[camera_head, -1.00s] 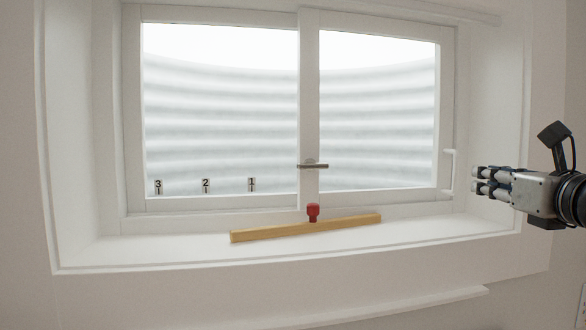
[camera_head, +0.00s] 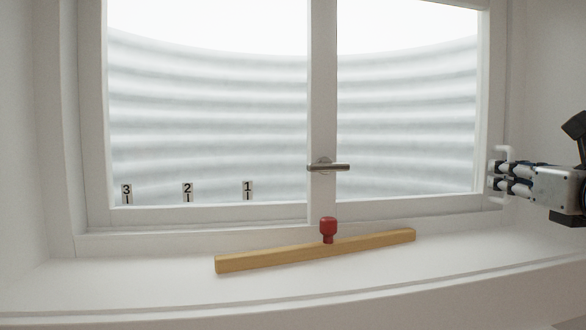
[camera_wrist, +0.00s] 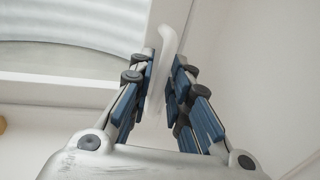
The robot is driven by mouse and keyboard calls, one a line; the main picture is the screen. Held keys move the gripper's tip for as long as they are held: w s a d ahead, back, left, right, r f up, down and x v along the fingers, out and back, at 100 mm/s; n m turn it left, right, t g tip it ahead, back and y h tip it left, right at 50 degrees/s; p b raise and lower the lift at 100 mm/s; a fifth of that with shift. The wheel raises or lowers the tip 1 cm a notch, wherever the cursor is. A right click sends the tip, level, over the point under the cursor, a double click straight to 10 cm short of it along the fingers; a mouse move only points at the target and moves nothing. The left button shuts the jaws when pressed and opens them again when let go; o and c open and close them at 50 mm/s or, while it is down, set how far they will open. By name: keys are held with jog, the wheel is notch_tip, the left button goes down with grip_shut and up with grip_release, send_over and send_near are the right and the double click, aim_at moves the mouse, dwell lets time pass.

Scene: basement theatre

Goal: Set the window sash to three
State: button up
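The window has a sliding sash (camera_head: 487,110) with a white pull handle (camera_head: 510,152) on its right edge. Number marks 3 (camera_head: 127,193), 2 (camera_head: 187,192) and 1 (camera_head: 248,190) stand along the lower left pane. My gripper (camera_head: 495,177) is at the handle, at the right of the head view. In the wrist view, the white handle (camera_wrist: 166,50) lies between the fingers of my gripper (camera_wrist: 164,75). The fingers are apart, with a gap at the right finger; whether the left one touches cannot be told.
A wooden bar (camera_head: 270,258) lies on the sill (camera_head: 120,280), with a red knob (camera_head: 328,228) at its middle. A metal lever latch (camera_head: 328,167) sits on the middle post. The right side wall is close to my gripper.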

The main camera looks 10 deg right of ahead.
grip_shut()
jog(key=shift+a, duration=0.1)
dwell(0.5)
